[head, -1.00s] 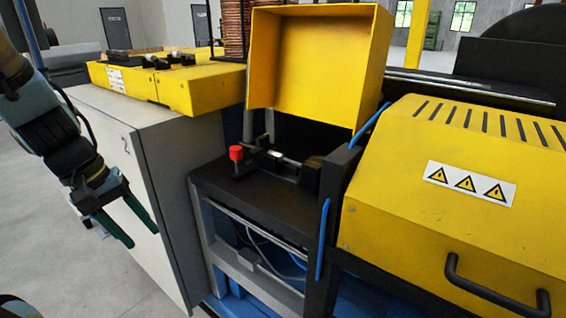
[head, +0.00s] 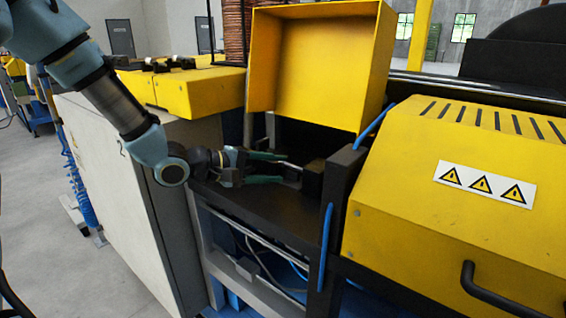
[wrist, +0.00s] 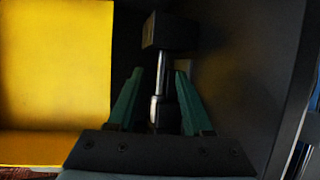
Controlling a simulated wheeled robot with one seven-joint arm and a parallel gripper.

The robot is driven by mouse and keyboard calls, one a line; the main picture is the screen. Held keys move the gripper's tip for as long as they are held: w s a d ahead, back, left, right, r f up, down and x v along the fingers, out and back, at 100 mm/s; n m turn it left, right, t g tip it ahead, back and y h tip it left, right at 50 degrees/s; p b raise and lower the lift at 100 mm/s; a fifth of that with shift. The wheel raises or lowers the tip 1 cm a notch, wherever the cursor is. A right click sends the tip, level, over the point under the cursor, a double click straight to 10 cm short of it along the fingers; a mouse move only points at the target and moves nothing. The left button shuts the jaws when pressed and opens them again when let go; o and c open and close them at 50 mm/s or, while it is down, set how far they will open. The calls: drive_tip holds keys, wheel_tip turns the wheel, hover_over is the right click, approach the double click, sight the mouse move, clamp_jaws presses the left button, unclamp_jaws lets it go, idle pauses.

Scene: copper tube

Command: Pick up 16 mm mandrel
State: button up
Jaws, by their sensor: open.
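The mandrel (wrist: 163,75) is a shiny metal rod at the black fixture on the machine's black shelf. In the wrist view it runs between my two green fingers, up to a dark block (wrist: 169,33). In the head view a short bright piece of the mandrel (head: 290,165) shows past the fingertips, and the rest is hidden by my gripper. My gripper (head: 283,168) is open and reaches in from the left, level with the rod. In the wrist view my gripper (wrist: 163,70) has a finger on each side of the rod, with visible gaps.
A raised yellow cover (head: 315,62) stands behind the shelf (head: 250,208). A black upright with blue hoses (head: 325,240) and a yellow housing with warning signs (head: 460,175) stand to the right. A grey cabinet (head: 150,220) stands at the left, below my arm.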

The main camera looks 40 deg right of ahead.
sight(289, 165)
drive_tip(key=shift+p+x, duration=1.3)
drive_tip(key=shift+x, duration=2.15)
drive_tip(key=shift+w+f, duration=0.1)
drive_tip(key=shift+f, duration=0.05)
clamp_jaws()
